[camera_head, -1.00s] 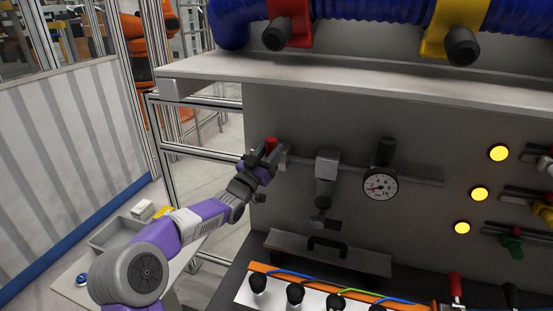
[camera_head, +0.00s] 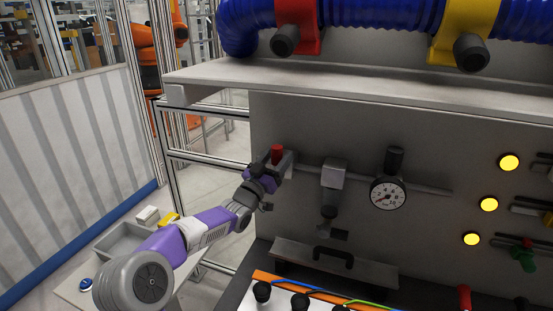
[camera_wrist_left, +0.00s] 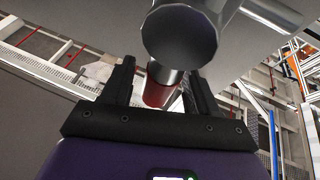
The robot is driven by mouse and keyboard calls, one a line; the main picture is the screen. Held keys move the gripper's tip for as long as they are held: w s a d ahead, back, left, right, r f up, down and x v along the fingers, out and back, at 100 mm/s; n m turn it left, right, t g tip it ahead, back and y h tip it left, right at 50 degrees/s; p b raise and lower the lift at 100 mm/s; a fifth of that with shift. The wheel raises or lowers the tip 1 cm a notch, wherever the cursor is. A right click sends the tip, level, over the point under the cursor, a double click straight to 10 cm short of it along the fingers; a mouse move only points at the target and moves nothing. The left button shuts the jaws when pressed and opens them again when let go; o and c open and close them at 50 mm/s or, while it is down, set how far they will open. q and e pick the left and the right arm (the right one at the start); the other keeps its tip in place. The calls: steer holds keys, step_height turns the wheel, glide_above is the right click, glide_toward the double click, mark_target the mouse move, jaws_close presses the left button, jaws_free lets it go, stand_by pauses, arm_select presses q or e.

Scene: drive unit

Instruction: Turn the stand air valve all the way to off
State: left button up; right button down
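The stand air valve is on the grey panel's left edge, with a red handle (camera_head: 277,152) standing up from a metal body (camera_head: 288,163). My left gripper (camera_head: 268,172) is at the valve, just below and left of the handle. In the left wrist view, its two black fingers (camera_wrist_left: 158,88) stand apart. A round metal valve end (camera_wrist_left: 180,35) fills the upper middle. My right gripper is not in view.
A pipe runs right from the valve to a regulator (camera_head: 332,180) and a pressure gauge (camera_head: 388,194), its needle pointing lower left. A shelf (camera_head: 350,98) with blue hose overhangs the valve. A grey tray (camera_head: 125,243) lies at lower left.

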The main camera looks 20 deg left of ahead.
arm_select(q)
steer(key=b+v, duration=0.1)
steer(key=v, duration=0.6)
steer(key=shift+s, duration=0.35)
steer(key=shift+a, duration=0.1)
